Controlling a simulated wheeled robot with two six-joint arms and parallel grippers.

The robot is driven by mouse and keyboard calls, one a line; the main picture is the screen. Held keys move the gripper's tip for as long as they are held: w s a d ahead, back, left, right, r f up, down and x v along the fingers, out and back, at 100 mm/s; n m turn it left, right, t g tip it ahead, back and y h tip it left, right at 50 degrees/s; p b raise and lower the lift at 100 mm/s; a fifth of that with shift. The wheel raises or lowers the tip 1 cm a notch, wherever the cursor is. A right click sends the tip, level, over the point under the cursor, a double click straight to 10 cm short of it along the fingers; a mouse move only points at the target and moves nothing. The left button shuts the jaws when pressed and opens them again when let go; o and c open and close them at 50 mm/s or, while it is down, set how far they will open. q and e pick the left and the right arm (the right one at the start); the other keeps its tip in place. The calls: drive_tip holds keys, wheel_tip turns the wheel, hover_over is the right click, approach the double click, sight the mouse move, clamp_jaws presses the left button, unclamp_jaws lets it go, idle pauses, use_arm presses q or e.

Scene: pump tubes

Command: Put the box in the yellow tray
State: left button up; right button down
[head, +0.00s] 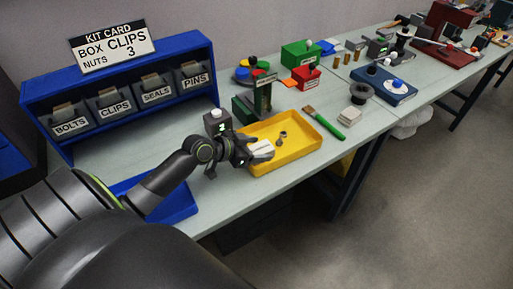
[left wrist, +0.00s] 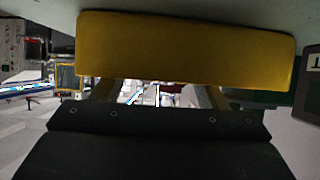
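The yellow tray (head: 306,149) lies on the bench with a few small metal nuts (head: 282,136) inside. My left gripper (head: 254,151) is at the tray's left end. It appears shut on a pale, whitish box (head: 263,148), which sits over the left part of the tray. The hand hides part of the box, and I cannot tell whether the box touches the tray floor. My right gripper is not in view.
A blue rack (head: 130,60) with labelled bins stands at the back left. A blue tray (head: 178,207) lies under my left arm. A dark device (head: 217,122) and a green stand (head: 262,98) are behind the yellow tray. A green-handled brush (head: 325,122) lies to its right.

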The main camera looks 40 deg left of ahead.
use_arm(q)
drive_tip(key=shift+r, duration=0.2)
drive_tip(key=shift+s+a, duration=0.2)
drive_tip(key=shift+s, duration=0.05)
drive_tip(key=v, duration=1.1)
drive_tip(key=shift+s+r, duration=0.15)
drive_tip(key=shift+s, duration=0.05)
